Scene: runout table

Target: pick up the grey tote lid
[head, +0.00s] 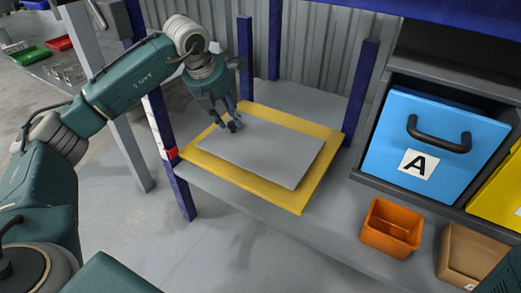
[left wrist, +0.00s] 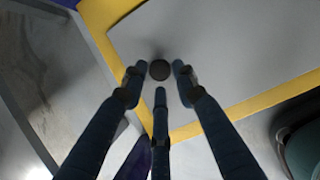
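The grey tote lid (head: 265,152) lies flat on a yellow board on the grey table. It also shows in the left wrist view (left wrist: 225,60), with a dark round knob (left wrist: 160,70) near its edge. My left gripper (head: 232,122) is over the lid's far left part. In the left wrist view its three fingertips (left wrist: 160,76) stand spread around the knob, with small gaps visible between them and it. The height of the fingertips over the lid is hard to tell. My right gripper is not in view.
The yellow board (head: 305,195) borders the lid. Blue posts (head: 361,90) rise around the table (head: 225,195). To the right are a blue bin (head: 425,140) marked A, an orange bin (head: 375,235) and a cardboard box (head: 462,262).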

